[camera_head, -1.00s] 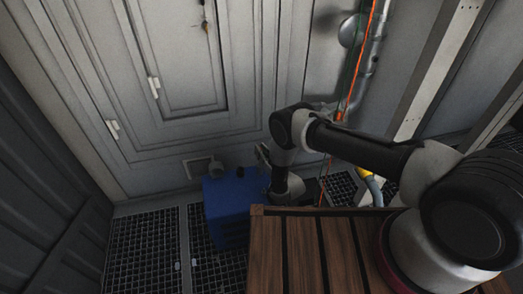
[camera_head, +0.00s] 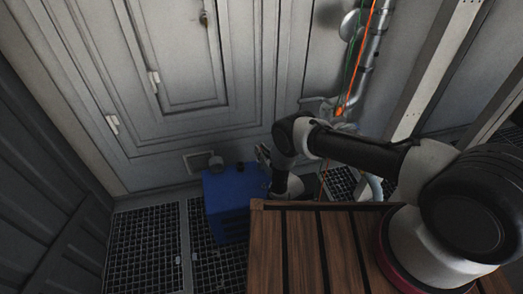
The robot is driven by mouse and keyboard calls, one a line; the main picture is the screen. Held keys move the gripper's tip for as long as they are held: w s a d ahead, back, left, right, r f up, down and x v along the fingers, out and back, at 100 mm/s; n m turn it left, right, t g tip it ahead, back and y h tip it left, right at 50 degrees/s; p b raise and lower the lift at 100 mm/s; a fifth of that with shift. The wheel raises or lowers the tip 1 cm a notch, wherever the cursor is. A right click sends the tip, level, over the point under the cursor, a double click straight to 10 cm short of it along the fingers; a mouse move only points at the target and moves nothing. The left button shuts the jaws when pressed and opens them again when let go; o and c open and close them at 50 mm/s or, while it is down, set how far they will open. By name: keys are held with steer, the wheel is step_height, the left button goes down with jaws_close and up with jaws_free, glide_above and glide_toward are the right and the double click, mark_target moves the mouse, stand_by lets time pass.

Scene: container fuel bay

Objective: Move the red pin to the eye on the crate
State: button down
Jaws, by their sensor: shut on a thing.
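My arm reaches from the right to an elbow at the centre and bends down behind the slatted wooden top. A small grey piece of my gripper (camera_head: 263,155) seems to show just left of the elbow, at the upper right of the blue box. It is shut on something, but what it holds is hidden. I cannot make out a red pin anywhere. The blue box (camera_head: 226,206) stands on the floor by the wall, with a dark knob (camera_head: 239,168) and a grey round part (camera_head: 216,161) at its top. No eye can be made out on a crate.
The slatted wooden top (camera_head: 300,250) fills the lower middle. Dark floor grating (camera_head: 147,245) lies free at the lower left. A panelled wall (camera_head: 245,60) stands behind. A metal pipe (camera_head: 372,45) with an orange cable (camera_head: 361,65) runs down it. A pale post (camera_head: 435,70) slants at the right.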

steer(key=shift+f, duration=0.35)
stand_by(0.6)
steer(key=shift+f, duration=0.45)
steer(key=c, duration=1.3)
jaws_free()
